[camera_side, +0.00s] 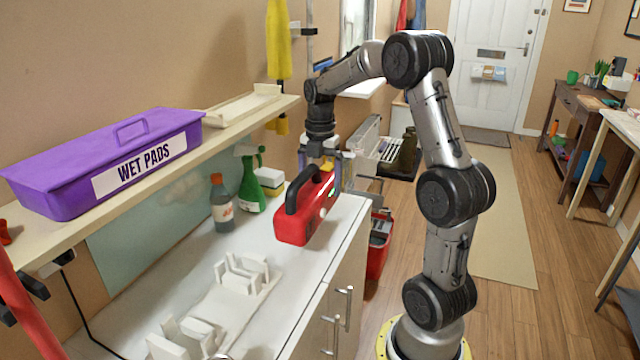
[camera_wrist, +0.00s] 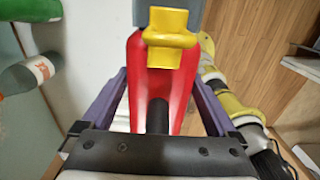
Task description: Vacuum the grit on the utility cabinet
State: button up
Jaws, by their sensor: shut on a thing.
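My gripper (camera_side: 320,165) is shut on a red hand vacuum (camera_side: 292,226) with a black handle, over the far right part of the utility cabinet (camera_side: 300,262). I cannot tell whether the vacuum touches the white cabinet top. In the wrist view the red vacuum body (camera_wrist: 137,85) sits between my gripper's purple fingers (camera_wrist: 160,100), with a yellow part at its far end. I cannot make out any grit on the cabinet top.
A green spray bottle (camera_side: 250,183), an orange-capped bottle (camera_side: 221,205) and a yellow-and-white sponge (camera_side: 269,180) stand at the back. White holders (camera_side: 240,275) lie in front. A shelf above bears a purple "WET PADS" box (camera_side: 80,175). Cabinet top between them is clear.

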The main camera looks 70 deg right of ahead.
jog(key=shift+r, duration=0.4)
jog(key=shift+w, duration=0.1)
jog(key=w, duration=0.9)
jog(key=shift+w, duration=0.2)
dwell(0.4)
jog(key=shift+a, duration=0.1)
jog(key=a, duration=2.5)
jog(key=shift+a, duration=0.4)
dwell(1.4)
jog(key=shift+f, duration=0.2)
dwell(1.0)
